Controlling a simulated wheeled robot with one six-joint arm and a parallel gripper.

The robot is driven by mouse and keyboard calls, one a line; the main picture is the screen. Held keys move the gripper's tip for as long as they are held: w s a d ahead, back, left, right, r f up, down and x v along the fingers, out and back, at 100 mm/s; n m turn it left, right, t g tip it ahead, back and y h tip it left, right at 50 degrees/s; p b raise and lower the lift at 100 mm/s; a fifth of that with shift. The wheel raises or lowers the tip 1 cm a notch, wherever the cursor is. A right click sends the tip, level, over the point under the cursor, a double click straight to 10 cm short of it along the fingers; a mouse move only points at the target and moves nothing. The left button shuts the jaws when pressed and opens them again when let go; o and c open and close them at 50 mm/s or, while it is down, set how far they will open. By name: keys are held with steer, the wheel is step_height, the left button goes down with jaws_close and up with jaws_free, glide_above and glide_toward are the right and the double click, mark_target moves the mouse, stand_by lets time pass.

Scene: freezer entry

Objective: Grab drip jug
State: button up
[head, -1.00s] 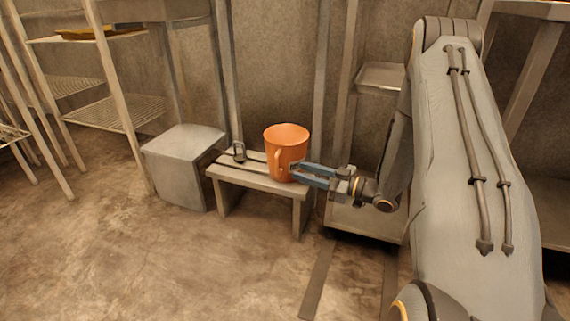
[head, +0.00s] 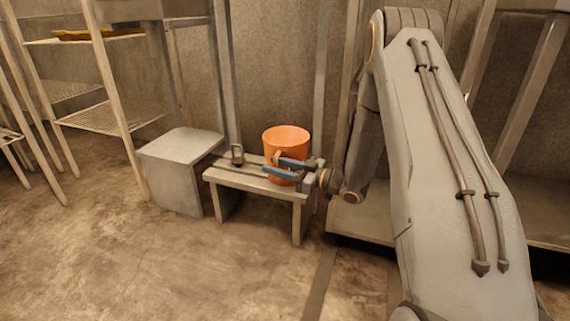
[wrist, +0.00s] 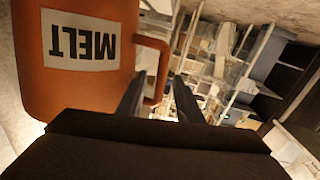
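The drip jug is an orange, open-topped vessel (head: 286,141) standing upright on a small grey bench (head: 225,178). In the wrist view the jug (wrist: 75,75) fills the upper left, with a white label reading "MELT" upside down. Its handle (wrist: 164,65) sticks out to the right there. My gripper (head: 272,167) is at the near side of the jug in the head view. In the wrist view my gripper (wrist: 158,95) has its two fingers apart, with the handle appearing between them. Whether the fingers touch the handle cannot be told.
A grey box-like block (head: 182,165) stands left of the bench. Wire shelving (head: 100,115) is at the left. The floor in front (head: 150,265) is clear.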

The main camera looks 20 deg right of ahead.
jaws_close()
steer(key=shift+r, duration=0.2)
